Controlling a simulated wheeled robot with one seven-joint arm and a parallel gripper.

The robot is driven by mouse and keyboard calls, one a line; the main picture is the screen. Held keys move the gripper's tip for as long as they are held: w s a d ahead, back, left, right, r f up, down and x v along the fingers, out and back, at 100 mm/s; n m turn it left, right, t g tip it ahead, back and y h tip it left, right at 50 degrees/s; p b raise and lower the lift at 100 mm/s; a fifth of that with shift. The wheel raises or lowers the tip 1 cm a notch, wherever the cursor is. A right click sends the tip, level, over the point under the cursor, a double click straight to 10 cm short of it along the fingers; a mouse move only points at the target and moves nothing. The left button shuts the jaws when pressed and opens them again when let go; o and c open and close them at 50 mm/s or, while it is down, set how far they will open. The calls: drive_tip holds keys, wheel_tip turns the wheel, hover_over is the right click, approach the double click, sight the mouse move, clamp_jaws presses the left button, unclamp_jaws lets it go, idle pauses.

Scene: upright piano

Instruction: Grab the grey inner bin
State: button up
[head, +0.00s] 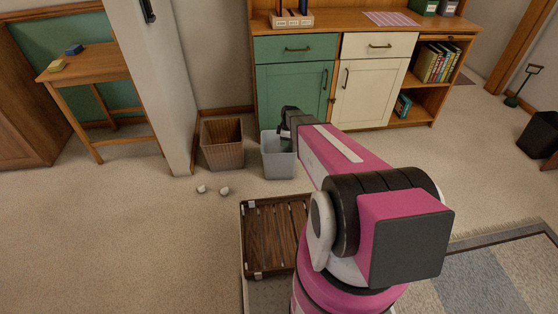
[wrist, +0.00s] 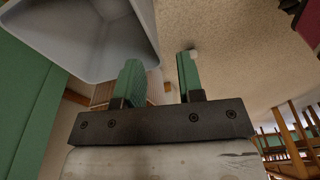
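The grey bin (head: 278,163) stands upright on the carpet in front of the green cabinet, beside a brown woven basket (head: 222,150). My gripper (head: 287,128) is at the bin's upper back part, partly hidden by my arm. In the wrist view, the grey bin (wrist: 82,35) fills the upper left. The two green fingers of my gripper (wrist: 160,77) are apart. One finger overlaps the bin's lower edge in the picture; the other is to the right, clear of it. I cannot tell whether either finger touches the bin.
Two small white crumpled balls (head: 213,190) lie on the carpet in front of the basket. A slatted brown wooden tray (head: 272,235) is close to my body. The green cabinet (head: 290,92) stands behind the bin. Open carpet lies at the left.

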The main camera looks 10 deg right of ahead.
sight(280, 154)
drive_tip(key=shift+n, duration=0.8)
drive_tip(key=w+f, duration=0.1)
drive_tip(key=f, duration=0.3)
drive_tip(key=w+a+f, duration=0.1)
drive_tip(key=f, duration=0.3)
drive_tip(key=w+f, duration=0.1)
drive_tip(key=f, duration=0.3)
drive_tip(key=shift+w+a+f, duration=0.1)
drive_tip(key=shift+a, duration=0.25)
drive_tip(key=shift+a+f, duration=0.1)
drive_tip(key=shift+f, duration=0.35)
clamp_jaws()
